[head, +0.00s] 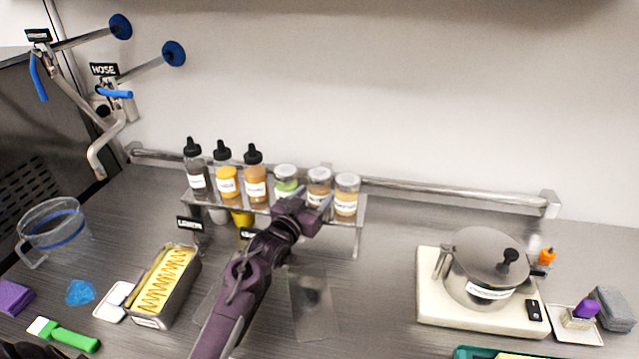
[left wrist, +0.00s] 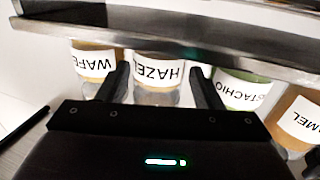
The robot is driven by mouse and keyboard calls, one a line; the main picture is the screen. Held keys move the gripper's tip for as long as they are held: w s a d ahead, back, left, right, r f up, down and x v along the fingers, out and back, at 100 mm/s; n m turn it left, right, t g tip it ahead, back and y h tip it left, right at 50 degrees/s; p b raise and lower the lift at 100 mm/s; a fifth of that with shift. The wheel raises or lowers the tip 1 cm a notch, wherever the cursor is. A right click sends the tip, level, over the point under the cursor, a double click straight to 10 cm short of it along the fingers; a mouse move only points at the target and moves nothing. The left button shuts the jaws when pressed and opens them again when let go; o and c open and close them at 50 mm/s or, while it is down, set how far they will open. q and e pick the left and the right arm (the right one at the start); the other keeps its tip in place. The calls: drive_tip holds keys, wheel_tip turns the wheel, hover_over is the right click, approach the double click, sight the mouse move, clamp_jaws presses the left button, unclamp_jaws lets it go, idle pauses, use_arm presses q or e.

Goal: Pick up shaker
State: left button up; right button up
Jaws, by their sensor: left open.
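Three lidded jars stand at the right end of a raised metal shelf: a green pistachio one (head: 286,180), a brown hazelnut one (head: 319,184) and a tan wafer one (head: 346,196). My left gripper (head: 309,206) is open at the shelf's front, just before the hazelnut jar. In the left wrist view, which is upside down, the gripper's fingers (left wrist: 160,85) lie on either side of the hazelnut jar (left wrist: 158,68). Wafer (left wrist: 92,62) and pistachio (left wrist: 243,90) jars are beside it. I cannot tell whether the fingers touch the jar. My right gripper is not in view.
Several black-capped squeeze bottles (head: 227,181) fill the shelf's left half. A metal pan with yellow content (head: 165,284) stands at left. A lidded pot (head: 484,265) stands on a white scale (head: 440,300) at right. A rail (head: 450,195) runs along the wall.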

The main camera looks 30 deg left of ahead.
use_arm(q)
drive_tip(key=shift+w, duration=0.35)
drive_tip(key=shift+c, duration=0.3)
drive_tip(key=c, duration=0.6)
drive_tip(key=shift+r, duration=0.1)
wheel_tip(320, 180, up, 20)
drive_tip(key=b, duration=0.3)
